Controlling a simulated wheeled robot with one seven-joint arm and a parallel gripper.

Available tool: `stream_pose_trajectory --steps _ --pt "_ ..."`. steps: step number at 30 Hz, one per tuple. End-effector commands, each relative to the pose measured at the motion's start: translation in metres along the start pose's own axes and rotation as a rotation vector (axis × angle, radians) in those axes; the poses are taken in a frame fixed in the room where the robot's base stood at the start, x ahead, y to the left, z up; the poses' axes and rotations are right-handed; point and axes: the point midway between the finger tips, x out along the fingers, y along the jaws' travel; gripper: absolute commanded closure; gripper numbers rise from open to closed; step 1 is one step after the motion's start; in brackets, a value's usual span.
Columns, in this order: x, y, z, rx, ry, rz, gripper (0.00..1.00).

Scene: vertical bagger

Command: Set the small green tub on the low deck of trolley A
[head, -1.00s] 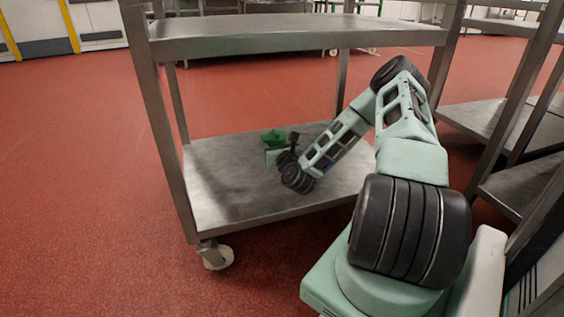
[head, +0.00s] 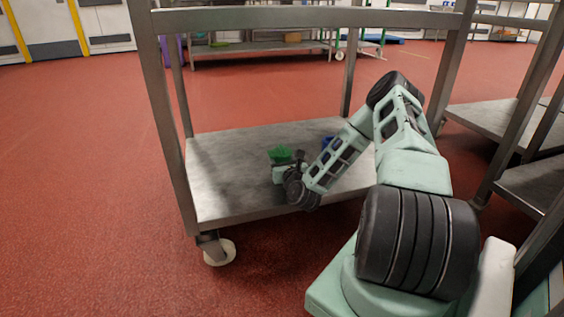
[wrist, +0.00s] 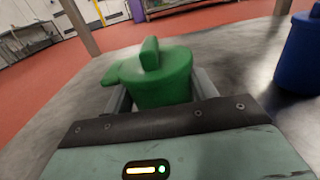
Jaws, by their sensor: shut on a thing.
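The small green tub (head: 281,154) is between the fingers of my gripper (head: 280,169), over the low deck (head: 230,190) of the steel trolley in the head view. In the wrist view the green tub (wrist: 165,75) shows a lid with an upright knob. The fingers of my gripper (wrist: 162,92) are shut on its sides. The deck (wrist: 225,42) spreads around the tub in that view. The tub's base is hidden by the gripper, so I cannot tell whether it touches the deck. No label on the trolley is readable.
A blue tub (wrist: 302,55) stands on the deck to the right; it also shows behind my arm (head: 328,141). The trolley's upper shelf (head: 300,17) and its legs (head: 167,110) frame the space. Another steel rack (head: 500,120) stands at the right. The deck's left part is bare.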

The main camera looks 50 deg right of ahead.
Motion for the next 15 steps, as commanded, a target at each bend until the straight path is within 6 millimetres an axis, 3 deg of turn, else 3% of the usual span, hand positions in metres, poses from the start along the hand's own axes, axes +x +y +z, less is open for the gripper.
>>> stream_pose_trajectory --steps 4,5,7,15 --pt "-0.0001 -0.0001 -0.0033 0.000 0.000 0.000 0.66" --pt "-0.0001 0.0000 -0.0027 0.000 0.000 0.000 0.38" --pt "-0.0001 0.0000 -0.0023 0.000 0.000 0.000 0.22" --pt "-0.0001 0.0001 -0.0016 0.000 0.000 0.000 0.22"
